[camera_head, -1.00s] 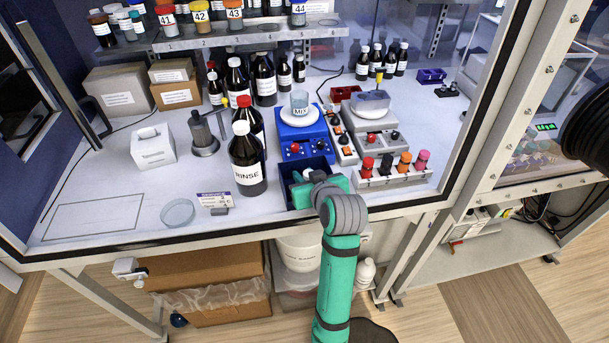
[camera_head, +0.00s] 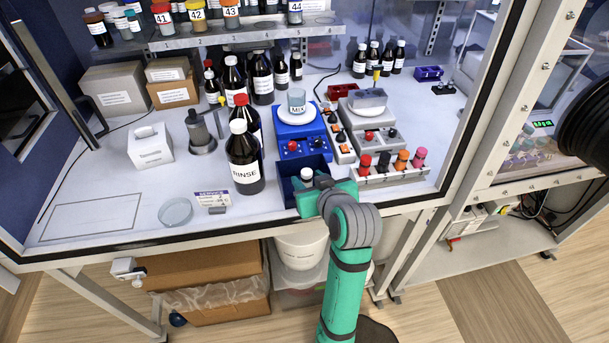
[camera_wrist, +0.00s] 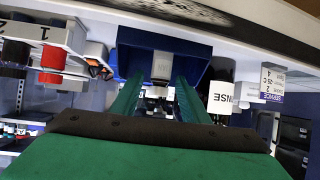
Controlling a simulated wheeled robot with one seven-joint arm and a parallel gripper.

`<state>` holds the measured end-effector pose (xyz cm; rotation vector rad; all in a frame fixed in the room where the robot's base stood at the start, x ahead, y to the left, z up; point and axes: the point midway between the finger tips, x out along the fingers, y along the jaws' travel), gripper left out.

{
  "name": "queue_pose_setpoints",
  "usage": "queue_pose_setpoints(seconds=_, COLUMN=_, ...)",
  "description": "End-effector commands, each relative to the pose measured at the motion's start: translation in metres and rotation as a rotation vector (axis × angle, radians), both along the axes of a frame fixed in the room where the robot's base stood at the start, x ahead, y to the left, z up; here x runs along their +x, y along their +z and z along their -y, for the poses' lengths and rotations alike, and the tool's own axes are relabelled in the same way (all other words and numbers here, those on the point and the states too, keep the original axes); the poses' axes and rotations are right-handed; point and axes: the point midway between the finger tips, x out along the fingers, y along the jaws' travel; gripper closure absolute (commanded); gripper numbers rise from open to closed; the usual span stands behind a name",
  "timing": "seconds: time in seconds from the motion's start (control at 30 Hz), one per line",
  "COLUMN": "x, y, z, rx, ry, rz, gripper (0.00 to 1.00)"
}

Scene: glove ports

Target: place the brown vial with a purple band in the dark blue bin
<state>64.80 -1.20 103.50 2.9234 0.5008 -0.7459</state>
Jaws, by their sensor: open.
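The dark blue bin (camera_head: 289,187) stands at the front of the bench, below the blue stirrer. A small white-capped vial (camera_head: 306,174) is in it. Its body is mostly hidden, so I cannot make out a brown colour or purple band. My gripper (camera_head: 316,187) is at the bin's front right, with its fingertips hard to see from the head. In the wrist view, the green fingers (camera_wrist: 158,92) are apart, and a pale upright shape (camera_wrist: 162,66), perhaps the vial, shows between them against the bin's blue wall (camera_wrist: 190,42).
The tall RINSE bottle (camera_head: 245,160) stands close left of the bin. The blue stirrer (camera_head: 303,146) with a beaker is behind, and a white rack (camera_head: 392,172) of coloured-capped vials is to the right. The hood's front frame edge runs just before the bin.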

Motion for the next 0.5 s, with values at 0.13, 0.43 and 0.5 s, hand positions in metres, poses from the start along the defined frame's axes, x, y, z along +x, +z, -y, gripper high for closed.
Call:
queue_pose_setpoints(seconds=0.13, x=-0.024, y=0.015, z=0.010, rx=-0.001, ry=-0.002, rz=0.004, gripper=0.59)
queue_pose_setpoints(seconds=0.43, x=-0.052, y=0.031, z=0.019, rx=-0.001, ry=-0.002, rz=0.001, gripper=0.59)
queue_pose_setpoints(seconds=0.5, x=-0.054, y=0.032, z=0.020, rx=0.000, ry=-0.001, rz=0.001, gripper=0.59)
